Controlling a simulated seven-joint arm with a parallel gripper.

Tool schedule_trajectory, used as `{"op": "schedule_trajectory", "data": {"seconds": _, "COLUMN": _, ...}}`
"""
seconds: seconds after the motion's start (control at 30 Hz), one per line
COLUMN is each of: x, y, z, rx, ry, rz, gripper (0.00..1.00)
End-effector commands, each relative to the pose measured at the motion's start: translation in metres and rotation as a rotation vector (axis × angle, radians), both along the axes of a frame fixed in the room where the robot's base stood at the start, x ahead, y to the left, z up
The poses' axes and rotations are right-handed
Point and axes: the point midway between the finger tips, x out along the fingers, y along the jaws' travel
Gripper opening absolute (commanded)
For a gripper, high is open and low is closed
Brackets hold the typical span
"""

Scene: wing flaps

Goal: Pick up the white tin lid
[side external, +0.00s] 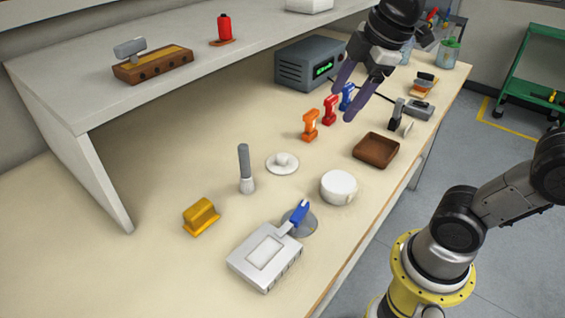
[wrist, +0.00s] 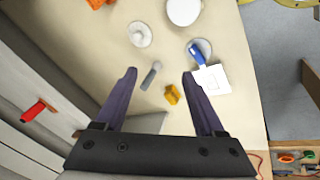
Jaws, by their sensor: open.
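The white tin lid (side external: 283,162) is a flat round disc with a small knob, lying on the bench near its middle. It also shows in the wrist view (wrist: 140,34), beyond my fingertips. The white round tin (side external: 338,187) stands to its right and nearer the front edge; the wrist view shows it (wrist: 184,10) at the top. My gripper (side external: 342,104) is open, with nothing between its dark fingers. In the side view it hangs above the bench, up and to the right of the lid, apart from it. The wrist view shows both fingers (wrist: 160,73) spread.
A grey-handled brush (side external: 245,168) stands left of the lid. An orange clamp-like tool (side external: 310,125) stands behind it. A brown tray (side external: 376,150), yellow block (side external: 201,216) and silver box (side external: 265,256) are around. A raised shelf (side external: 190,70) overhangs the back.

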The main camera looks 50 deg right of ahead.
Motion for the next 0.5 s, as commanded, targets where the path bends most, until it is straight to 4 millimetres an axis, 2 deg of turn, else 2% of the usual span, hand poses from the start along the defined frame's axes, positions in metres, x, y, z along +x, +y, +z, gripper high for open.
{"op": "schedule_trajectory", "data": {"seconds": 0.03, "x": 0.021, "y": -0.003, "z": 0.001, "rx": -0.027, "ry": 0.036, "rz": 0.065, "gripper": 0.71}}
{"op": "schedule_trajectory", "data": {"seconds": 0.13, "x": 0.059, "y": -0.008, "z": -0.001, "rx": -0.073, "ry": 0.097, "rz": 0.197, "gripper": 0.71}}
{"op": "schedule_trajectory", "data": {"seconds": 0.23, "x": 0.096, "y": -0.014, "z": -0.012, "rx": -0.100, "ry": 0.159, "rz": 0.304, "gripper": 0.71}}
{"op": "schedule_trajectory", "data": {"seconds": 0.4, "x": 0.150, "y": -0.026, "z": -0.047, "rx": -0.105, "ry": 0.259, "rz": 0.400, "gripper": 0.71}}
{"op": "schedule_trajectory", "data": {"seconds": 0.5, "x": 0.169, "y": -0.032, "z": -0.071, "rx": -0.091, "ry": 0.306, "rz": 0.397, "gripper": 0.71}}
